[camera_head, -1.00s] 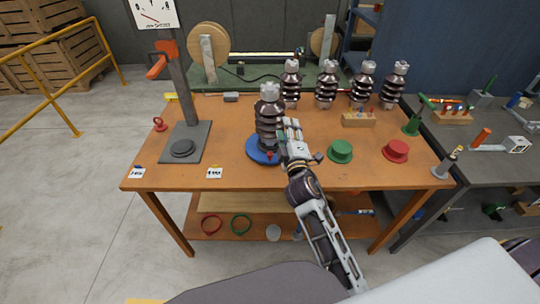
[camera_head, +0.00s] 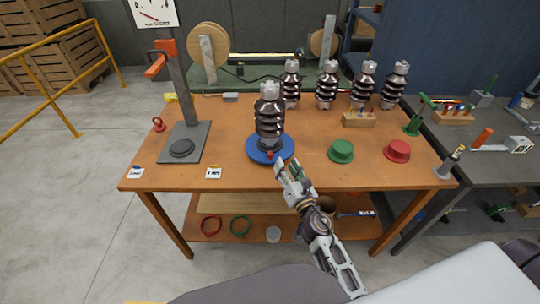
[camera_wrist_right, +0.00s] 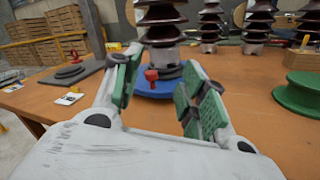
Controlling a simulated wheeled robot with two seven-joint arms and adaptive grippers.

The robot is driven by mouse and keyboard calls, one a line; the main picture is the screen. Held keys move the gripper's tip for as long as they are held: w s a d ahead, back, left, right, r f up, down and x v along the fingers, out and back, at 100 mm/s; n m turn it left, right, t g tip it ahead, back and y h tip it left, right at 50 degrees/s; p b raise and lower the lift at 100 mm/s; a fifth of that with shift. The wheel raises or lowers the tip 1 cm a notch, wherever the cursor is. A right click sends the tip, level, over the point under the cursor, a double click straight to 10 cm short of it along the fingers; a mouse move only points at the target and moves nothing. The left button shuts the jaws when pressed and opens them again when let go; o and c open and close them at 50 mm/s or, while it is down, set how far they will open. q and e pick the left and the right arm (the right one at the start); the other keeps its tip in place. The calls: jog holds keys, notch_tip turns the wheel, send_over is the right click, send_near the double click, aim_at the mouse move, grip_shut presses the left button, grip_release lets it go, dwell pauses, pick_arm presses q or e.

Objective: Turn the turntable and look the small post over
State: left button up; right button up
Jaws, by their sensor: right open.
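The small post (camera_head: 269,115), a dark brown ribbed insulator with a grey cap, stands upright on the blue turntable (camera_head: 285,154) near the front middle of the table. A red knob (camera_wrist_right: 151,76) sits at the turntable's near edge. My right gripper (camera_head: 287,167) is open at the turntable's front right side. In the right wrist view its green-padded fingers (camera_wrist_right: 158,85) frame the red knob, and no contact shows. The post (camera_wrist_right: 161,25) rises behind the knob there, its top cut off. My left gripper is not in view.
Several similar insulators (camera_head: 327,85) stand at the back right. A green spool (camera_head: 341,151) and a red spool (camera_head: 397,150) lie to the right. Bare tabletop (camera_head: 223,130) lies left of the turntable.

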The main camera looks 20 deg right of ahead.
aim_at(271, 156)
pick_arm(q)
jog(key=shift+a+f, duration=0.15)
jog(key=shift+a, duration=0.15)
pick_arm(e)
jog(key=f+n, duration=0.1)
jog(key=s+f+n+y, duration=0.1)
jog(key=n, duration=0.1)
jog(key=s+a+f+n, duration=0.1)
jog(key=f+n, duration=0.1)
jog(key=shift+g+y, duration=0.3)
jog(key=shift+g, duration=0.1)
jog(key=shift+r, duration=0.1)
